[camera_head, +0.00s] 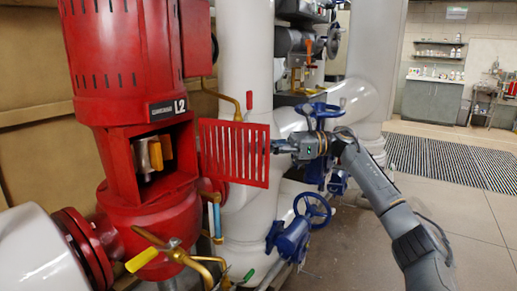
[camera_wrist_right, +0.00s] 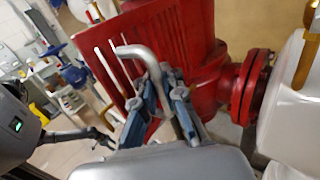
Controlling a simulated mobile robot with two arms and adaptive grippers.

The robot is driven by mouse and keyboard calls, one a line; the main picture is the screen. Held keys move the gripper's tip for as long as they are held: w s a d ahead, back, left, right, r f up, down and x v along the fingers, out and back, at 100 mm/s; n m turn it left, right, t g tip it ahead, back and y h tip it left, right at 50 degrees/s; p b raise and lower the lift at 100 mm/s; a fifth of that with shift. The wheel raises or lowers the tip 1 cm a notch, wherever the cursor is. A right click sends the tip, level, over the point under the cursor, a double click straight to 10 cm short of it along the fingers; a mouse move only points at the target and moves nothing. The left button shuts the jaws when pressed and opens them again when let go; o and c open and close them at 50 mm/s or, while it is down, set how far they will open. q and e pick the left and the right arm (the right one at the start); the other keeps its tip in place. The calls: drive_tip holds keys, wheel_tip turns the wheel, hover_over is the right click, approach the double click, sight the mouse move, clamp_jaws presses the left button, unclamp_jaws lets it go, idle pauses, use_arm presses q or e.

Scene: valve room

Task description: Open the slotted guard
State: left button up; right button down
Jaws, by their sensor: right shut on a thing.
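The slotted guard (camera_head: 235,151), a flat red panel with upright slots, stands swung out to the right of the opening in the red pump housing (camera_head: 149,183). Metal parts and an orange piece (camera_head: 156,155) show inside the opening. My right gripper (camera_head: 279,147) is at the guard's right edge. In the right wrist view its blue-grey fingers (camera_wrist_right: 168,103) are shut on the guard's bent silver handle (camera_wrist_right: 136,50), with the red slotted panel (camera_wrist_right: 119,75) behind. A dark arm end with a gripper (camera_wrist_right: 104,138), apparently my left one, shows at the left there; its fingers are unclear.
White pipes (camera_head: 247,60) stand behind the guard. Blue valve wheels (camera_head: 313,208) are below and right of it. Brass levers, one with a yellow grip (camera_head: 142,260), stick out below the housing. Open floor (camera_head: 455,215) lies to the right.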

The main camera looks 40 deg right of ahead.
drive_tip(key=shift+d+r, duration=0.1)
drive_tip(key=shift+d, duration=0.05)
drive_tip(key=c, duration=1.8)
unclamp_jaws()
drive_tip(key=shift+o, duration=0.4)
drive_tip(key=shift+s+d, duration=0.2)
drive_tip(key=shift+s, duration=0.1)
drive_tip(key=shift+w, duration=0.1)
drive_tip(key=shift+d, duration=0.1)
drive_tip(key=v, duration=1.2)
